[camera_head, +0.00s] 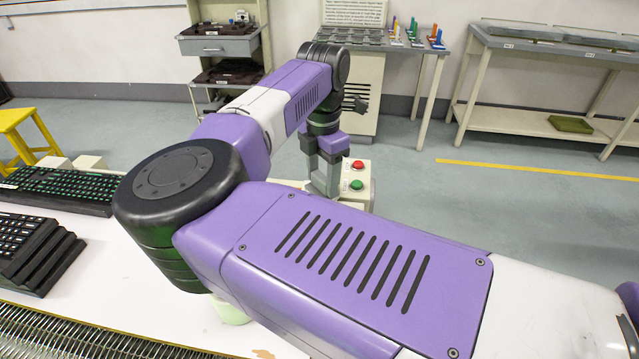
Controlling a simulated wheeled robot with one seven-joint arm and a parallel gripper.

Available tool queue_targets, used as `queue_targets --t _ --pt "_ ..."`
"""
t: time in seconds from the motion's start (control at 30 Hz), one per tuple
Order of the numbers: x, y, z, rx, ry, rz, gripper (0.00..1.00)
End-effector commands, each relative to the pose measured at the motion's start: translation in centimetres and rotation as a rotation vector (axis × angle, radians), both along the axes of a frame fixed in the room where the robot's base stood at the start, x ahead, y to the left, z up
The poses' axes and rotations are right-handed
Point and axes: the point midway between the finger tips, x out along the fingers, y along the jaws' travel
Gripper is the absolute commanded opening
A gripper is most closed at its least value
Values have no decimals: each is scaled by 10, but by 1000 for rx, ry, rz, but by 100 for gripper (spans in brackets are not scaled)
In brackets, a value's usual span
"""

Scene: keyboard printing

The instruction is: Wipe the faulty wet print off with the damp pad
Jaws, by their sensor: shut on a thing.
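My gripper (325,183) shows beyond my purple and white arm, pointing down just left of the button box. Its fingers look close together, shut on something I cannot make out. My arm crosses the white table (120,270) and hides much of it. A black keyboard with green-lit keys (60,187) lies at the left of the table. I cannot pick out the damp pad or a wet print. A pale green rounded thing (232,313) is partly hidden under my arm.
A box with a red button (357,165) and a green button stands right beside my gripper. Stacked black keyboards (38,255) lie at the left, near a metal roller or grating (60,335). A yellow stool (22,130), shelf (222,45) and workbenches stand beyond.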

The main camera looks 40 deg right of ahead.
Motion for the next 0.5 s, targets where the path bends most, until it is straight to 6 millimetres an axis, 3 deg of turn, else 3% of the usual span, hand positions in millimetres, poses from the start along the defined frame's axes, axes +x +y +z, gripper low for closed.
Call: queue_targets --t 0.5 --pt "0 -13 46 0 -1 -1 5"
